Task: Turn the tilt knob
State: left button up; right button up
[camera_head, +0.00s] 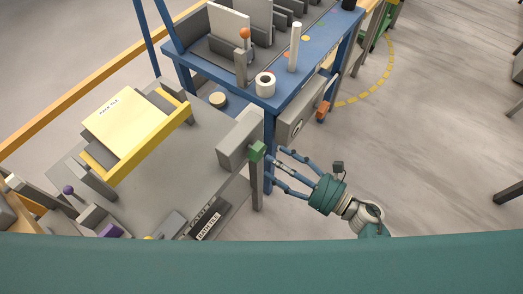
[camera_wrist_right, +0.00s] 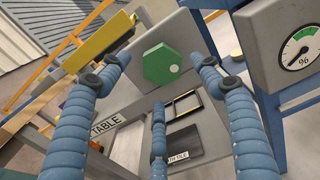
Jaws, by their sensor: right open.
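A green hexagonal knob (camera_head: 257,151) sticks out from the right side of a grey box (camera_head: 236,141) at the edge of a grey table. In the right wrist view the knob (camera_wrist_right: 160,65) faces me, with a small white dot near its right edge. My right gripper (camera_head: 279,167) has three blue fingers, spread open and empty. Its fingertips are just right of the knob in the head view. In the wrist view the knob lies between the two upper fingertips, with the third finger below; I cannot tell whether any finger touches it. My left gripper is not in view.
A blue table (camera_head: 309,75) stands behind, with an orange knob (camera_head: 323,109) on its side and a percent gauge (camera_wrist_right: 300,48) on a grey box. A yellow tray (camera_head: 146,137) sits on the grey table.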

aim_at(261, 153)
jog(key=x, duration=0.6)
jog(key=shift+w, duration=0.1)
jog(key=shift+c, duration=0.5)
jog(key=c, duration=1)
